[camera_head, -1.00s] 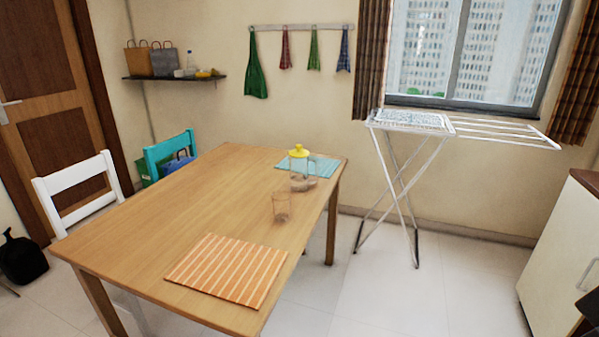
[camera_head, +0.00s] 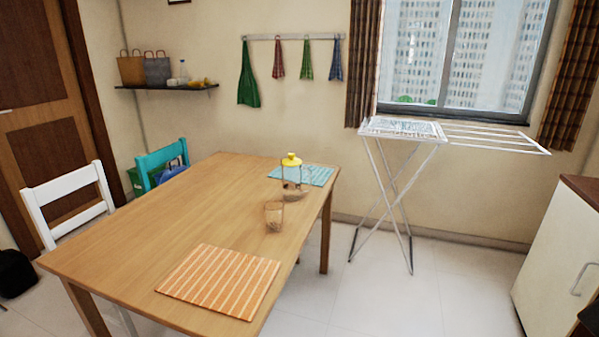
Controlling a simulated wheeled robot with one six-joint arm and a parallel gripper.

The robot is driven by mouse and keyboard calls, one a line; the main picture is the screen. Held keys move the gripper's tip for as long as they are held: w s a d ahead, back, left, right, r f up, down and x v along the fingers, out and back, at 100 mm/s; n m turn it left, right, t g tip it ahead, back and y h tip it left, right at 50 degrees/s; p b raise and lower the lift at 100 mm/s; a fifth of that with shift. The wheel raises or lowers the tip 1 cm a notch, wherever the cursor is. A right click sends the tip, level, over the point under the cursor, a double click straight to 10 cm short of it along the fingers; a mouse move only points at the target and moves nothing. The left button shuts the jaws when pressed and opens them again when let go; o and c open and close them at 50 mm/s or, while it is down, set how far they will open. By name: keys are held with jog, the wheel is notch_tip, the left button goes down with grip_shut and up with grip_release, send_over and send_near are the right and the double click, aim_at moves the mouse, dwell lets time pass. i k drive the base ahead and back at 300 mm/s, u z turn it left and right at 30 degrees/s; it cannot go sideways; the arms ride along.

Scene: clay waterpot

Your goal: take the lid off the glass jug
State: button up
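The glass jug (camera_head: 291,184) stands upright near the far right end of the wooden table, at the near edge of a turquoise placemat (camera_head: 317,176). Its yellow lid (camera_head: 291,160) sits on top of it. A clear, slightly orange drinking glass (camera_head: 274,216) stands in front of the jug, a little to its left. My gripper is not in view.
The wooden table (camera_head: 180,222) carries an orange striped placemat (camera_head: 220,281) at its near end. A white chair (camera_head: 68,193) and a teal chair (camera_head: 163,160) stand at its left. A white drying rack (camera_head: 392,180) stands to the right.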

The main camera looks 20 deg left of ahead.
aim_at(291, 161)
jog(key=z, duration=0.1)
jog(key=i, duration=3.4)
jog(key=u, duration=3.1)
